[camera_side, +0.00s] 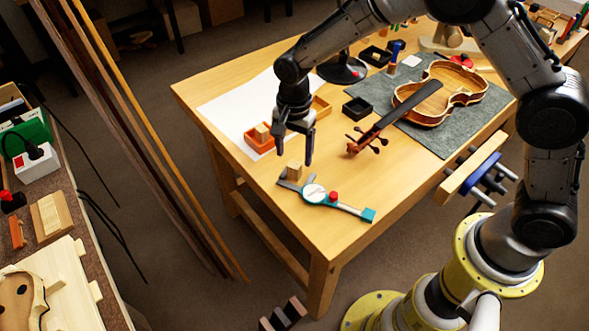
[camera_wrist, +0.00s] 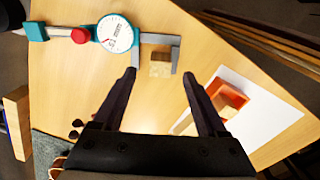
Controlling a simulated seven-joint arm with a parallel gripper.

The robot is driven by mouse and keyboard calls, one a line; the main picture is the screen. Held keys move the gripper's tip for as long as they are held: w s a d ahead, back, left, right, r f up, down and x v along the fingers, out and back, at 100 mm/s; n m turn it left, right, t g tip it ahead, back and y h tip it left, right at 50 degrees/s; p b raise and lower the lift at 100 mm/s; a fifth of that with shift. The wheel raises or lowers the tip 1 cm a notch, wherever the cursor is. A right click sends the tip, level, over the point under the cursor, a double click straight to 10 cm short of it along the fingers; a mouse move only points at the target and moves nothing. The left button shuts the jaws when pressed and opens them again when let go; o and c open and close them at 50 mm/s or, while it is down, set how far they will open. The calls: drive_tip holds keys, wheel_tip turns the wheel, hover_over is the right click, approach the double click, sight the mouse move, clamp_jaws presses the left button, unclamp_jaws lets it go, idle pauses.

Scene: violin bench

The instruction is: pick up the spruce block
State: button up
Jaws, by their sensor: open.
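A small pale wooden block (camera_side: 294,170) stands upright on the bench beside the grey jaws of a teal dial gauge (camera_side: 314,193). In the wrist view this block (camera_wrist: 160,69) sits at the gauge's jaws (camera_wrist: 160,39). A second light wood block (camera_side: 262,131) is in an orange tray (camera_side: 259,145); both blocks look like plain wood, and I cannot tell for sure which is spruce. My gripper (camera_side: 294,148) is open and empty, fingers pointing down above the block at the gauge. In the wrist view that block lies between the fingertips (camera_wrist: 159,75), ahead of them.
The orange tray (camera_wrist: 225,103) lies on a white sheet (camera_wrist: 270,115) near the fingers. A violin neck with scroll (camera_side: 380,127) lies right of my gripper, towards the violin body (camera_side: 450,95) on a grey mat. Black trays (camera_side: 356,108) stand behind. The bench's front corner is clear.

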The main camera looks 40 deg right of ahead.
sight(295, 164)
wheel_tip(295, 164, down, 5)
drive_tip(key=shift+d, duration=0.15)
drive_tip(key=shift+c, duration=0.3)
drive_tip(key=shift+w, duration=0.1)
clamp_jaws()
